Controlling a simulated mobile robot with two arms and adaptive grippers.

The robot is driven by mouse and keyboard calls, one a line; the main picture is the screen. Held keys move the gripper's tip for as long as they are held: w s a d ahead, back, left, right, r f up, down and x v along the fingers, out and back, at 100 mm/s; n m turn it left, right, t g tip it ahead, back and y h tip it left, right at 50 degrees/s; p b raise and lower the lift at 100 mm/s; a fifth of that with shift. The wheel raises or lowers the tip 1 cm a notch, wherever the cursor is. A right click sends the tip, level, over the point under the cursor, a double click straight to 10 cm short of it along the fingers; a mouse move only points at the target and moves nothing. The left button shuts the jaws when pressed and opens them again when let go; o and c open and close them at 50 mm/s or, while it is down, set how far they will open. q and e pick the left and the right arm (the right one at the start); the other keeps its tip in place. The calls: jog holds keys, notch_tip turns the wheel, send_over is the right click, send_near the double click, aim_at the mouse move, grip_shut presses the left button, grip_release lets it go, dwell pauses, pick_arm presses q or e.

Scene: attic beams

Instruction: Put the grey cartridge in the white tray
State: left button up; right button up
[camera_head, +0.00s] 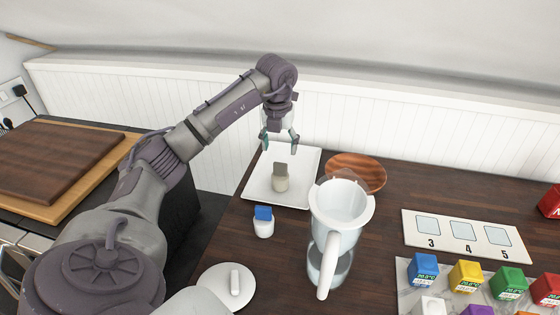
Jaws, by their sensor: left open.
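The grey cartridge (280,179), with a darker grey-brown top and a paler lower part, stands upright in the white tray (260,192). The tray lies on the dark wooden counter behind the pitcher. My left gripper (280,147) is above the tray, pointing down, just above and apart from the cartridge. Its fingers are spread and hold nothing. My right gripper is not in view.
A blue-topped cartridge (263,221) and a round white lid (226,287) are in front. A wooden plate (357,172), numbered board (461,236) and several coloured cartridges are to the right.

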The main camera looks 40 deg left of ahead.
pick_arm(q)
jog(key=shift+s+d+r, duration=0.1)
jog(key=shift+s+r, duration=0.05)
jog(key=shift+r, duration=1)
jog(key=shift+s+d+r, duration=0.1)
jog(key=shift+s+r, duration=0.05)
jog(key=shift+r, duration=0.95)
